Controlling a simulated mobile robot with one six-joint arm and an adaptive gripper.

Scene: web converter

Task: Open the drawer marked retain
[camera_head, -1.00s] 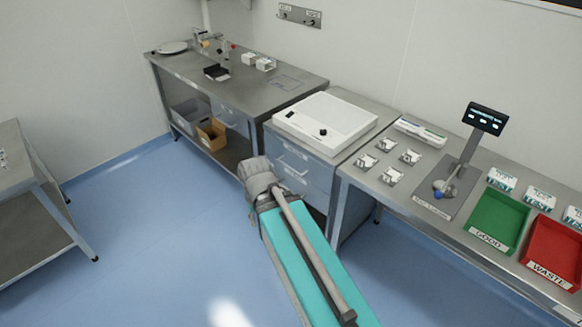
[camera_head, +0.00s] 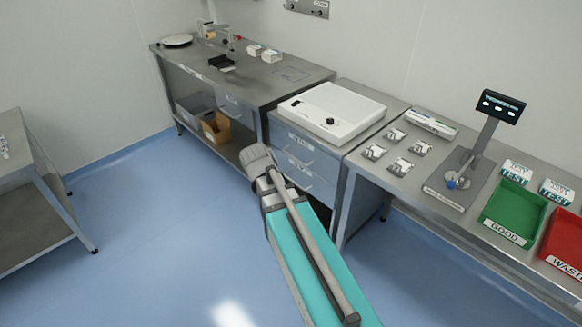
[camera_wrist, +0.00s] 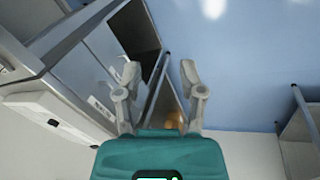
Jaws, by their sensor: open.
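A cabinet with stacked grey-blue drawers stands between two benches in the head view. The upper drawer (camera_head: 308,152) and the lower drawer (camera_head: 303,178) each have a white label and a bar handle. The label lettering is too small for me to tell which reads retain. Both drawers look shut. My gripper is at the end of the arm in front of the cabinet; its fingers are mostly hidden in the head view. In the wrist view my gripper (camera_wrist: 160,76) is open and empty, its two fingers apart. The drawer fronts (camera_wrist: 101,62) lie beside the left finger.
A white device (camera_head: 330,112) sits on the cabinet. The left bench (camera_head: 180,60) has a grey bin and a cardboard box (camera_head: 215,127) beneath it. The right bench holds a green tray (camera_head: 513,215) and a red tray (camera_head: 562,245). The blue floor before the cabinet is open.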

